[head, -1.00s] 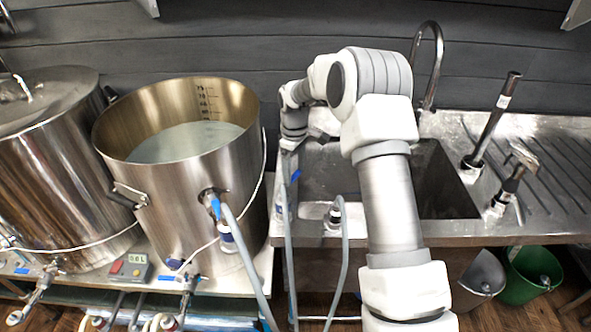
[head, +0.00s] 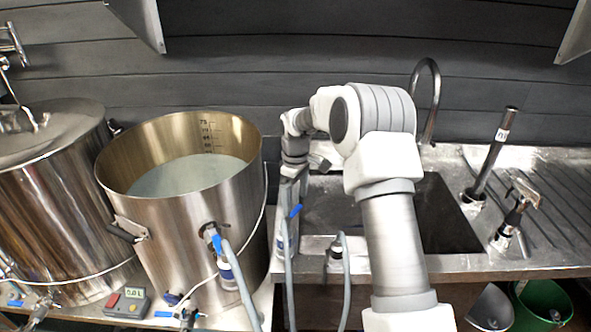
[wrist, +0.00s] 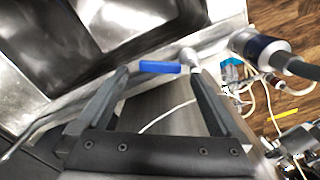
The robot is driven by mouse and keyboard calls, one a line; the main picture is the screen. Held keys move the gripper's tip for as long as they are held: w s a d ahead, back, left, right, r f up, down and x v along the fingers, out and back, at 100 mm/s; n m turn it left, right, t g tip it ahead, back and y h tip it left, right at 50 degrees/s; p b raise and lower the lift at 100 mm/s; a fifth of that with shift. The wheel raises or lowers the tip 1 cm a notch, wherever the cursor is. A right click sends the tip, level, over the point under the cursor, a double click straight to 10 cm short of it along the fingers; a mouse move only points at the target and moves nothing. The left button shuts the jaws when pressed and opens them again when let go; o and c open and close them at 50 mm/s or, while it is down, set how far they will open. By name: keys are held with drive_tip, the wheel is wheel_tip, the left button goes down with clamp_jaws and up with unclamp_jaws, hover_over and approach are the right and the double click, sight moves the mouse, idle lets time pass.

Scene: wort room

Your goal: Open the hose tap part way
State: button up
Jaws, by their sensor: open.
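The hose tap's blue lever (wrist: 160,67) lies crosswise between my open fingertips (wrist: 158,74) in the wrist view. Its metal body (wrist: 190,56) is beside the right fingertip. I cannot tell whether either finger touches the lever. In the head view the blue lever (head: 296,211) shows at the front left of the sink, above a grey hose (head: 290,290). My arm reaches over the sink, and its wrist hangs down at the tap; the fingers are hard to make out there.
A steel kettle (head: 150,215) of liquid stands left of the tap, with its own blue-handled valve (head: 216,242). A second hose fitting (head: 338,255) sits on the sink's front edge. A curved faucet (head: 436,100) rises behind the sink (head: 440,262).

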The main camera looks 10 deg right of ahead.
sight(295, 210)
wheel_tip(295, 210, up, 15)
drive_tip(key=p, duration=0.1)
drive_tip(key=shift+r, duration=0.15)
drive_tip(key=s+r+m+t, duration=0.1)
drive_tip(key=s+r+m, duration=0.1)
drive_tip(key=s+r, duration=0.55)
drive_tip(key=s+r+m+t, duration=0.2)
drive_tip(key=s+r, duration=0.2)
drive_tip(key=s, duration=0.6)
drive_tip(key=s+d+f+m+t, duration=0.1)
drive_tip(key=s+f+m, duration=0.1)
drive_tip(key=s, duration=0.7)
drive_tip(key=s+d+f+m+t, duration=0.1)
drive_tip(key=s+f+m, duration=0.1)
drive_tip(key=s, duration=0.8)
drive_tip(key=shift+m+t, duration=0.3)
drive_tip(key=shift+m, duration=0.6)
